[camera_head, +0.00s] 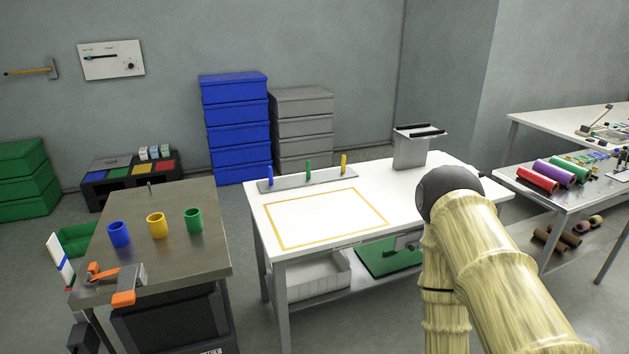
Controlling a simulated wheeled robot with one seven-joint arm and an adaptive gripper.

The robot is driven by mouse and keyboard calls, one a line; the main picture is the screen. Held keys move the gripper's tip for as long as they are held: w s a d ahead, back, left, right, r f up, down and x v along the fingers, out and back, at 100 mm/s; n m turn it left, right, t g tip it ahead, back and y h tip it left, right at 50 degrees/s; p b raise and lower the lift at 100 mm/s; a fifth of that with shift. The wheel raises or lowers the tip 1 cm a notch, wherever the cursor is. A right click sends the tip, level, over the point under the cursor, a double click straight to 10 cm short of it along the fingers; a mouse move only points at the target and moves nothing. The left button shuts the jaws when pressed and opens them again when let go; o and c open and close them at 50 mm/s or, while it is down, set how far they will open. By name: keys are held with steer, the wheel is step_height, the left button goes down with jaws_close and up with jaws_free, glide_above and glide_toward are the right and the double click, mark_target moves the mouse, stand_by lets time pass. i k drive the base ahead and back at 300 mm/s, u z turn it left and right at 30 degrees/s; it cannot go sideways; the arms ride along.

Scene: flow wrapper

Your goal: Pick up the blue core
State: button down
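A blue core (119,235), a short hollow cylinder, stands upright on the grey-brown table (190,258) at the left. A yellow core (156,225) and a green core (193,220) stand in a row to its right, apart from it. My arm, with pale yellow links and a dark joint, shows at the lower right in front of the white table. My gripper is not in view, so I cannot see whether it is open or holds anything.
An orange and grey tool (122,287) lies at the table's front left. The white table (350,244) holds a plate (323,178) with blue, green and yellow pegs, a yellow outlined area and a grey stand (409,152). Coloured rolls (560,172) lie on the right table. Floor shows between the tables.

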mark_target(117, 231)
steer(key=z, duration=2.7)
steer(key=k, duration=2.25)
steer(key=u, duration=2.75)
